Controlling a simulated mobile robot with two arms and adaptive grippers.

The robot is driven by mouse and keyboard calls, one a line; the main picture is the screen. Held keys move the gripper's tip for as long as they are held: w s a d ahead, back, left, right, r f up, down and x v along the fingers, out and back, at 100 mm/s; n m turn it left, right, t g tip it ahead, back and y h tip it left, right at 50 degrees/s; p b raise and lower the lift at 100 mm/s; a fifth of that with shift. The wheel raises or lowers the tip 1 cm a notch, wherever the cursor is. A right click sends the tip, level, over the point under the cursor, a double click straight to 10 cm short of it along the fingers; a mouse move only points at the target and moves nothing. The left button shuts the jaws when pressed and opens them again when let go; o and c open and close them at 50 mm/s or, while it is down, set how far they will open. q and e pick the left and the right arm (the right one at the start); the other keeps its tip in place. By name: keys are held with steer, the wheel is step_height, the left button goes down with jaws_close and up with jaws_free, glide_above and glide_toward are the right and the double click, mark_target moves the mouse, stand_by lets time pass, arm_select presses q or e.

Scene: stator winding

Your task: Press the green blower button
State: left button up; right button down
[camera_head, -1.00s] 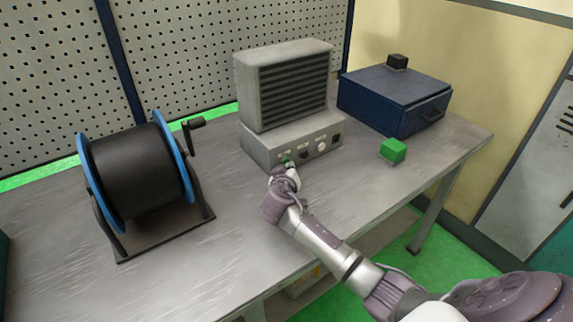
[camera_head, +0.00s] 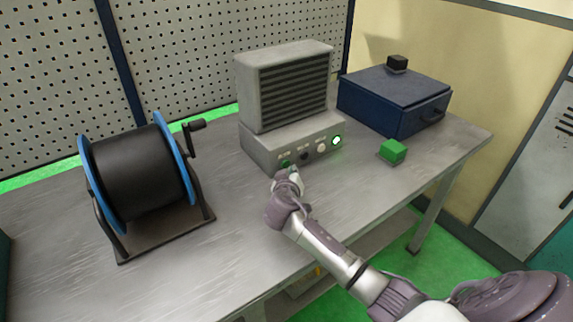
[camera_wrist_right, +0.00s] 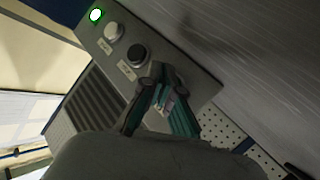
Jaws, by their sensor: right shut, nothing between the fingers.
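The grey blower (camera_head: 285,85) stands on the workbench, its control panel (camera_head: 262,150) facing me. The green button (camera_head: 286,163) shows at the left end of the panel, just beyond my right gripper (camera_head: 288,172). A round green light (camera_head: 336,140) glows at the panel's right end, and it also shows lit in the right wrist view (camera_wrist_right: 96,15). In that view my right gripper (camera_wrist_right: 163,80) is shut and empty, in front of the panel, and the green button is hidden. My left gripper is not in view.
A black spool with blue rims (camera_head: 140,170) stands at the left. A blue box (camera_head: 385,98) is at the back right, with a green cube (camera_head: 393,150) in front of it. A black knob (camera_wrist_right: 137,54) and white knob (camera_wrist_right: 114,32) are on the panel.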

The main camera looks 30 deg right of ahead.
steer(key=shift+s+d+p, duration=0.2)
steer(key=shift+s+p, duration=0.8)
steer(key=shift+s, duration=1.5)
steer(key=shift+f, duration=0.1)
